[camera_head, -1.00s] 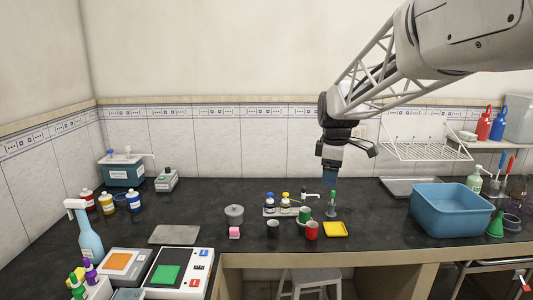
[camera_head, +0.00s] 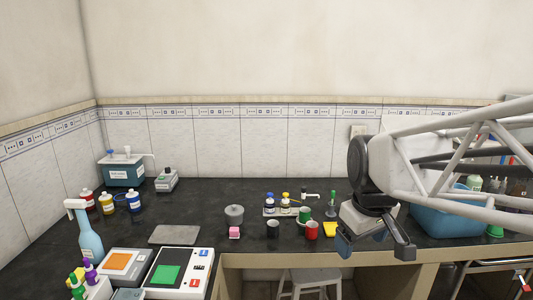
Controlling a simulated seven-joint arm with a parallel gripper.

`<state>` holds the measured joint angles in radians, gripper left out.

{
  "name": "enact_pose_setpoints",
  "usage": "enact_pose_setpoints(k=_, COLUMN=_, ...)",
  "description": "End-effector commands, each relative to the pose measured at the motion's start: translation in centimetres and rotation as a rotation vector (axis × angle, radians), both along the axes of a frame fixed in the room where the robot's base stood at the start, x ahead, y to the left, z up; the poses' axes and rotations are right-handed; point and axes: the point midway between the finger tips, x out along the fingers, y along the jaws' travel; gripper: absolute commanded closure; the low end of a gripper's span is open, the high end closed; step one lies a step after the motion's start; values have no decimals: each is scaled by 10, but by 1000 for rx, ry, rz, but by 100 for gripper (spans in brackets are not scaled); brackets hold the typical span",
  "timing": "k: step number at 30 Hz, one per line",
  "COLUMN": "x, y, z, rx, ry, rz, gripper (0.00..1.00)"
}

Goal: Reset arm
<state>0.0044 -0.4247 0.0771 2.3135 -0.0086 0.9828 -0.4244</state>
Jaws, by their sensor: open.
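My gripper (camera_head: 374,250) is at the right of the head view, low over the front edge of the bench. Its two blue-grey fingers are spread apart and nothing shows between them. My arm comes in from the right edge and hides part of the bench behind it. The black bench (camera_head: 380,258) runs across the picture. To the left of my gripper, apart from it, are a red cup (camera_head: 312,230), a green cup (camera_head: 305,215) and a dark cup (camera_head: 273,229). A yellow dish (camera_head: 329,230) is close beside it, partly covered.
A blue basin (camera_head: 440,225) stands behind my arm, partly hidden. Small bottles (camera_head: 270,203) stand mid-bench near a grey pot (camera_head: 234,214). A spray bottle (camera_head: 88,235) and a device with a green plate (camera_head: 166,274) are at left. A stool (camera_head: 308,277) stands below. The bench's back middle is clear.

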Motion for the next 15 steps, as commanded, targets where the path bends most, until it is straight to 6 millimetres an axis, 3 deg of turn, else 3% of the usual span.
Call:
enact_pose_setpoints(k=9, x=-78, y=-1, z=-32, rx=53, ry=-26, rz=-258, gripper=19)
enact_pose_setpoints(k=15, x=-111, y=-1, z=-50, rx=79, ry=-38, rz=-380, gripper=19)
